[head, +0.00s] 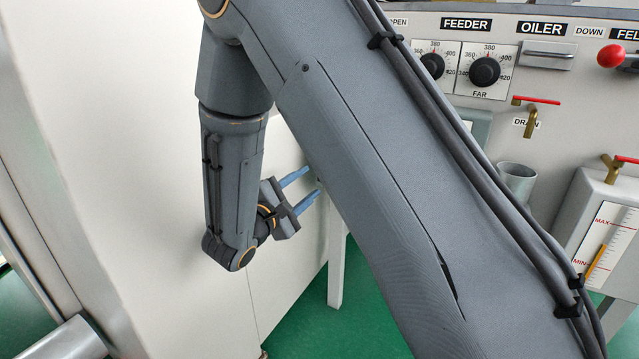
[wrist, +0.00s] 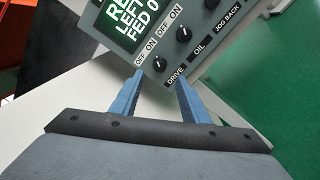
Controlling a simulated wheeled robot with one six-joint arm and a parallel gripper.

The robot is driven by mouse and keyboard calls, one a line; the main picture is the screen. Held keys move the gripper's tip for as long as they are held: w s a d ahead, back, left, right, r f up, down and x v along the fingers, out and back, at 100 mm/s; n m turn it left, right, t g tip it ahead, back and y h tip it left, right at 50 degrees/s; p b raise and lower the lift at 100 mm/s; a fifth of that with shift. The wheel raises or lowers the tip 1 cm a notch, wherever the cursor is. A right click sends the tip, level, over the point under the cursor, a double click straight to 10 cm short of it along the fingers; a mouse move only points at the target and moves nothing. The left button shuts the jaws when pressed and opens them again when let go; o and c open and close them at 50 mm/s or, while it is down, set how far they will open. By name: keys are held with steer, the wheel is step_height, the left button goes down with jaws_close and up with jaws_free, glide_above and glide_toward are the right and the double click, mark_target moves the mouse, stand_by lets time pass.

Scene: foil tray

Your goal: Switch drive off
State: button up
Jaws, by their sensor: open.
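In the wrist view a grey control panel (wrist: 216,48) carries the black drive knob (wrist: 159,64) above the word DRIVE, with OFF and ON marks beside it. Its pointer is too small to tell which mark it is at. My gripper (wrist: 160,79) is open and empty, its two blue fingers pointing at the panel. In the picture the drive knob lies just beyond and between the fingertips; touching cannot be told. In the head view my gripper (head: 313,181) shows at the middle left, fingers to the right; the drive knob is hidden there.
The oil knob (wrist: 184,34) sits close beside the drive knob, with a lit display (wrist: 133,22) to their left. In the head view, feeder dials (head: 485,71), a red ball handle (head: 611,56) and a drain tap (head: 531,122) are at right. Green floor (head: 320,325) lies below.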

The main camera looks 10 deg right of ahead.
steer(key=b+x, duration=0.1)
steer(key=x, duration=0.6)
steer(key=shift+w+d, duration=0.2)
steer(key=shift+w, duration=0.05)
jaws_close()
